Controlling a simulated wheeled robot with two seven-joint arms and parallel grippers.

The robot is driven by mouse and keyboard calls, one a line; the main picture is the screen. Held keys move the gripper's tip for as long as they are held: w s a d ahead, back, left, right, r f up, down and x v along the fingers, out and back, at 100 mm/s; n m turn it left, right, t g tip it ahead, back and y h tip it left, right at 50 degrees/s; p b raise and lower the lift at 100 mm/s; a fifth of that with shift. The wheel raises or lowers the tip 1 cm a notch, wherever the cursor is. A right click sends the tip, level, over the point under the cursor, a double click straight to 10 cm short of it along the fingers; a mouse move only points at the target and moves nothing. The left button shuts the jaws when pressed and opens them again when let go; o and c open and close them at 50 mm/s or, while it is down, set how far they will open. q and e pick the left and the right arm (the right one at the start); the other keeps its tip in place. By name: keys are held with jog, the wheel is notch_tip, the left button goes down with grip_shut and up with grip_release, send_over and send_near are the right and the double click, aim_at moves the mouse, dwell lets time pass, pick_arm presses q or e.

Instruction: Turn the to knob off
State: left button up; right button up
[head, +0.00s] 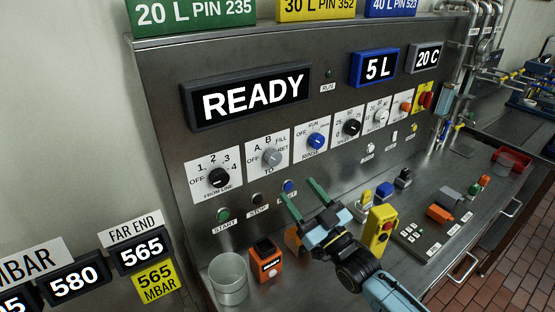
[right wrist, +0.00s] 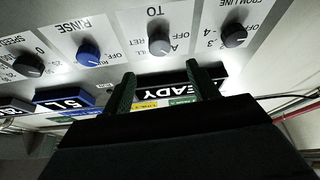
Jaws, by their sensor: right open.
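The TO knob (head: 271,157) is a grey round knob on a white plate marked OFF, A, B, FILL and RET, second from the left in the panel's knob row. It also shows, upside down, in the right wrist view (right wrist: 160,42). Its exact setting is too small to read surely. My right gripper (head: 297,189) is open and empty, its green fingers apart, below and slightly right of the TO knob. In the right wrist view my right gripper (right wrist: 159,68) has its fingertips on either side of the knob's line, apart from it. My left gripper is not in view.
The FROM LINE knob (head: 219,178) is left of TO and the blue RINSE knob (head: 317,141) is right. START (head: 223,215) and other buttons sit below. A clear cup (head: 229,279), an orange box (head: 267,258) and a yellow pendant (head: 380,228) stand on the bench.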

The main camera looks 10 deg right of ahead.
aim_at(276, 161)
jog(key=p+x, duration=0.1)
jog(key=x, duration=0.8)
jog(key=shift+w, duration=0.15)
jog(key=shift+w+a, duration=0.15)
jog(key=shift+w, duration=0.05)
jog(key=shift+r, duration=0.1)
jog(key=shift+c, duration=0.3)
jog(key=c, duration=0.9)
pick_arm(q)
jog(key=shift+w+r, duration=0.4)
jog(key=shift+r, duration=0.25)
pick_arm(e)
jog(key=shift+c, duration=0.2)
